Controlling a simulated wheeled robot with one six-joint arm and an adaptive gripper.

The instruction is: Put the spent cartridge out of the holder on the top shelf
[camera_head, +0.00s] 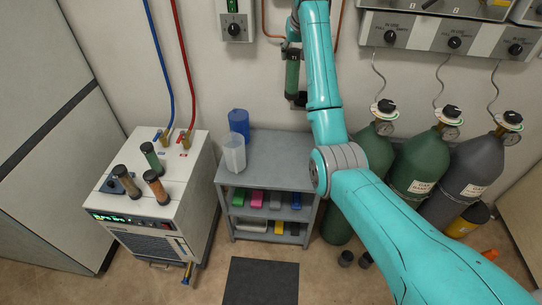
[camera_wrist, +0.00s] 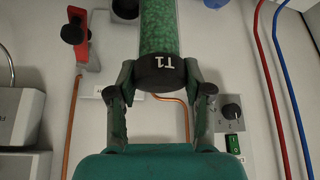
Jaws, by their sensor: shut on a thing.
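My gripper (camera_wrist: 162,92) is shut on the black cap marked T1 of a cartridge filled with green granules (camera_wrist: 160,28). In the head view this green cartridge (camera_head: 292,75) hangs upright below my gripper (camera_head: 290,48), in front of the wall. A dark piece is at its lower end; I cannot tell whether a holder still touches the cartridge there. The grey shelf unit (camera_head: 265,150) stands below, its top partly bare. On the white box, a brown cartridge (camera_head: 126,178) stands by a dark holder, with another brown one (camera_head: 155,187) and a green-brown one (camera_head: 152,157) nearby.
A blue container (camera_head: 239,124) and a translucent beaker (camera_head: 233,153) stand on the top shelf's left side. The white box (camera_head: 150,215) with blue and red hoses is left of it. Gas cylinders (camera_head: 418,168) stand right. A red-handled valve (camera_wrist: 73,33) and copper pipes are near my gripper.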

